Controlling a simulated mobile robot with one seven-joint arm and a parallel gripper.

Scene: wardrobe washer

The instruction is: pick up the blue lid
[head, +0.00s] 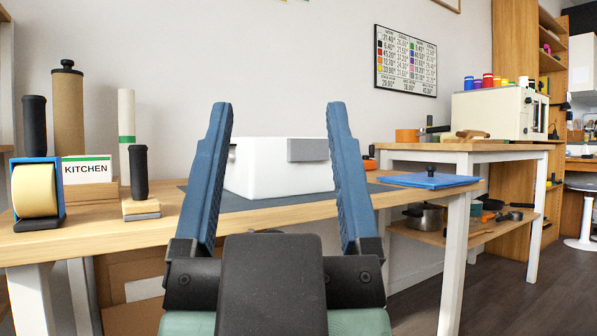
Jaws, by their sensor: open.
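The blue lid (430,181) is a flat blue slab with a small black knob on top. It lies at the right end of the wooden table, near its corner. My gripper (279,108) is in the middle of the head view, with its two blue fingers spread wide and nothing held between them. The fingers appear in front of the table, to the left of the lid in the picture. The lid is apart from the fingers and in full view.
A white box (278,166) stands on a dark mat (262,199) behind my fingers. A tape dispenser (37,192), a KITCHEN sign (87,169) and upright cylinders stand at the left. A second table (470,147) with a cream appliance (492,112) is behind the lid. Floor (500,290) at right is clear.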

